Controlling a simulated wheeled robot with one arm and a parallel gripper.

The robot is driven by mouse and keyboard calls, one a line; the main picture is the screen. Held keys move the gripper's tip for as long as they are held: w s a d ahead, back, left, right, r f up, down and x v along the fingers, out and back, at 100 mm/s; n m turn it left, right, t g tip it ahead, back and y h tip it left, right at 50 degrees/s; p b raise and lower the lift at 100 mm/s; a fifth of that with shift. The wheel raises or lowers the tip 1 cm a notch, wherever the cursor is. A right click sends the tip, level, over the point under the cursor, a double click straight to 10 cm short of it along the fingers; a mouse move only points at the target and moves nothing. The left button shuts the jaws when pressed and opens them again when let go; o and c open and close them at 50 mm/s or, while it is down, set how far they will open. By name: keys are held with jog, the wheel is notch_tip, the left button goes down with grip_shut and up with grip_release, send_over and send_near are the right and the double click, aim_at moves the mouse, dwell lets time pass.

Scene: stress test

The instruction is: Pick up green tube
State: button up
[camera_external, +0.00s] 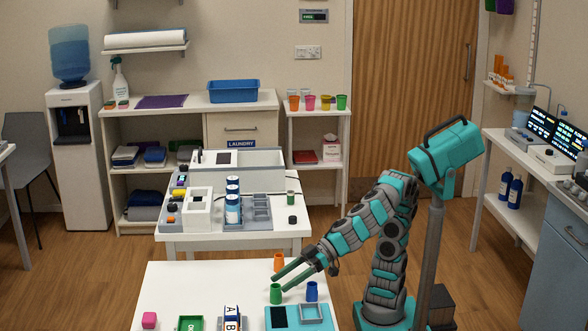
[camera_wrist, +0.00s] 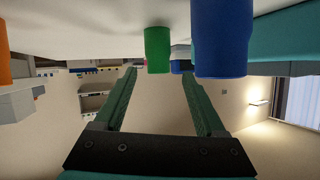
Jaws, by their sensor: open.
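The green tube (camera_external: 275,296) stands upright on the front white table, between the orange tube and the blue tube. In the wrist view, which looks upside down, the green tube (camera_wrist: 158,48) lies just ahead of the fingertips, roughly centred between them. My gripper (camera_external: 279,284) is open, with two long green fingers low over the table, close to the green tube. In the wrist view my gripper (camera_wrist: 160,75) holds nothing between its spread fingers. Whether a finger touches the tube cannot be told.
The blue tube (camera_external: 312,292) stands close right of the green one, and the orange tube (camera_external: 279,262) just behind. The table's left-middle is clear.

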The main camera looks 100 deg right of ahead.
aim_at(276, 293)
jog(key=shift+s+d+f+n, duration=0.1)
jog(key=shift+s+d+n, duration=0.1)
jog(key=shift+s, duration=0.2)
jog(key=shift+s+d+n, duration=0.15)
jog(key=shift+s+n, duration=0.05)
jog(key=shift+s, duration=0.15)
jog(key=shift+x, duration=2.45)
grip_shut()
